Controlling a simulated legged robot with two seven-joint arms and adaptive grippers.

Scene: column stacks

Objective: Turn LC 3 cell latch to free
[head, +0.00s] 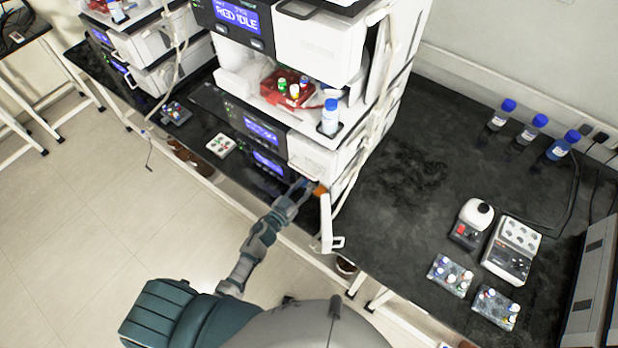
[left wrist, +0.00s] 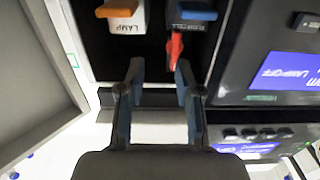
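In the left wrist view a slim red latch (left wrist: 174,49) sits under a blue handle (left wrist: 194,13) in a dark recess, beside a label partly reading "CELL". The latch lies lengthwise, its narrow end toward my gripper. My left gripper (left wrist: 160,65) is open and empty; the latch is just past its right fingertip, and I cannot tell if they touch. In the head view my left gripper (head: 304,187) is at the lower front of the right instrument stack (head: 345,150), where the latch is too small to make out. My right gripper is not in view.
An orange handle (left wrist: 121,9) labelled LAMP is left of the blue one. A white door (head: 327,222) stands open beside my gripper. Bottles (head: 532,128), a keypad device (head: 510,250) and vial racks (head: 450,275) stand on the dark bench, whose middle (head: 410,190) is clear.

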